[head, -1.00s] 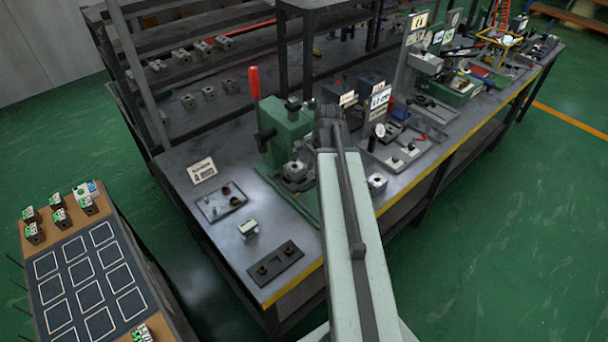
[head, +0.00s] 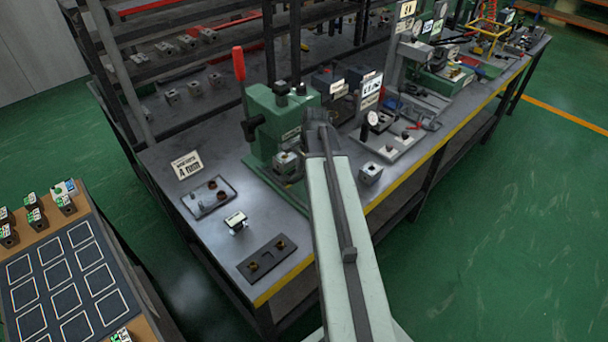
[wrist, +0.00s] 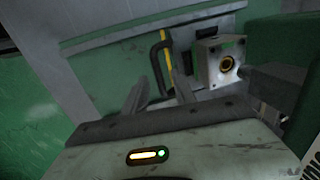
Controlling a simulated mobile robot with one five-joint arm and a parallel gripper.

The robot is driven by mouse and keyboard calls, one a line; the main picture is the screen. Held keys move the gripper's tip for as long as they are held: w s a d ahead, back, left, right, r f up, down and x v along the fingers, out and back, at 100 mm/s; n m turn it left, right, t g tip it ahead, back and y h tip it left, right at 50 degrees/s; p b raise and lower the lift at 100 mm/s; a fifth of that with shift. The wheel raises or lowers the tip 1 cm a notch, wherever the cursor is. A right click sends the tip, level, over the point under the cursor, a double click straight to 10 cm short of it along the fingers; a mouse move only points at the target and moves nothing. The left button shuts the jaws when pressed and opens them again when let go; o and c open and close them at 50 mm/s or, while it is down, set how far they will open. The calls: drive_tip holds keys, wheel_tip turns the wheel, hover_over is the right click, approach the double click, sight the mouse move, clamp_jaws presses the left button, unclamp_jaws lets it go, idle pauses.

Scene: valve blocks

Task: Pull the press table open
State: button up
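The green press (head: 275,115) with its red lever (head: 239,64) stands on the bench, just left of my arm. A grey valve block (head: 287,162) sits in the press; in the wrist view this block (wrist: 222,62) shows a brass-ringed port. A black and yellow handle (wrist: 158,66) is on the press table's flat green and grey face (wrist: 118,75). My gripper (wrist: 160,88) is open and empty, its two fingers apart and pointing at the handle area. The handle's lower end appears between the fingertips; contact cannot be told. The head view hides my gripper behind my arm.
Left on the bench are a sign (head: 187,165), a tray (head: 208,197), a small block (head: 236,222) and a dark plate with two fittings (head: 267,259). A gauge fixture (head: 390,140) stands right of the press. Green floor is free at right.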

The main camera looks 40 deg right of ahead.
clamp_jaws()
idle(1.3)
